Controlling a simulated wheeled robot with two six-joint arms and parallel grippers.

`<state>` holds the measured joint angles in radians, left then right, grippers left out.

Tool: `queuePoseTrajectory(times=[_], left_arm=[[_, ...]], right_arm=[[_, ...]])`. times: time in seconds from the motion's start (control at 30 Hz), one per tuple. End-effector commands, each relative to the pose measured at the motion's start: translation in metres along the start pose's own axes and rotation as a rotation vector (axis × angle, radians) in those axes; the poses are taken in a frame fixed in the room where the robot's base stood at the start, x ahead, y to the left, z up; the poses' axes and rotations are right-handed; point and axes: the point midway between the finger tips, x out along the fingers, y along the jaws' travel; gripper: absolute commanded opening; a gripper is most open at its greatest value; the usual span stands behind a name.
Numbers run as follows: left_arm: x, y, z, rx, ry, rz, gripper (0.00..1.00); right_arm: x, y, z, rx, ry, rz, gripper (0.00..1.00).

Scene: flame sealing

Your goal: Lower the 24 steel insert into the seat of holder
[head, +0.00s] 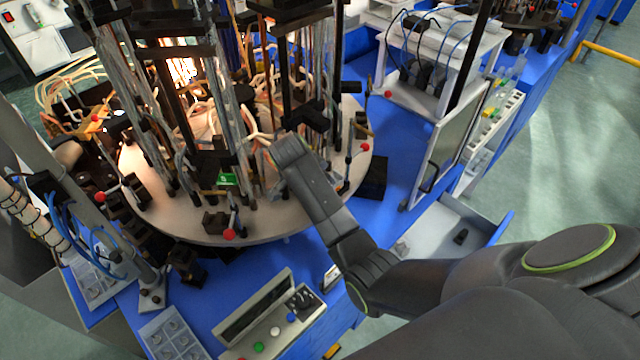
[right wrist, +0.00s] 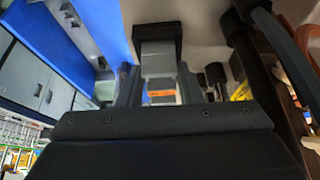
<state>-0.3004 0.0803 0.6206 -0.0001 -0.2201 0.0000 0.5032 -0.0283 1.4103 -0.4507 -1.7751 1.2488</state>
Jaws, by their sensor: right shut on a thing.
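My right gripper (right wrist: 156,82) is shut on the grey steel insert (right wrist: 158,62), which sits between its two dark fingers in the right wrist view. An orange mark shows low on the insert. A black block (right wrist: 157,32), which looks like the holder, is at the insert's far end. I cannot tell whether the insert is in the seat or just over it. In the head view my right arm reaches to the right part of the round pale turntable (head: 275,222); its fingers and the insert are hidden or too small there. My left gripper is not in view.
Upright rods, tubes and glowing burners crowd the turntable. Black fixtures with red knobs (head: 229,235) line its rim. A control panel (head: 262,318) and a compartment tray (head: 170,338) are in front. An open drawer (head: 440,232) is at the right. The blue bench (head: 400,140) is partly clear.

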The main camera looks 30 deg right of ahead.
Motion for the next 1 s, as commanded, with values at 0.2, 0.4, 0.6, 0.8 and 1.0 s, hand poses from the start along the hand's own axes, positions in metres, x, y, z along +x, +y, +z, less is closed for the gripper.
queuePoseTrajectory(times=[0.2,0.4,0.6,0.8,1.0], left_arm=[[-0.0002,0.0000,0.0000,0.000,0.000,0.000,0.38],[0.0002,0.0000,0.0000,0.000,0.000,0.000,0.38],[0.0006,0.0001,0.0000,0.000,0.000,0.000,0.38],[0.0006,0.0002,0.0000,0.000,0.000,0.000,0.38],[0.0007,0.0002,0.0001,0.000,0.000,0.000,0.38]], right_arm=[[-0.0007,-0.0005,-0.0006,0.001,0.001,-0.002,0.05],[0.0017,-0.0003,0.0007,0.001,0.001,-0.001,0.05],[0.0057,-0.0003,0.0026,0.001,0.001,-0.001,0.05],[0.0070,-0.0004,0.0032,0.001,0.001,-0.001,0.47],[0.0072,-0.0002,0.0034,0.000,0.001,-0.001,0.58]])
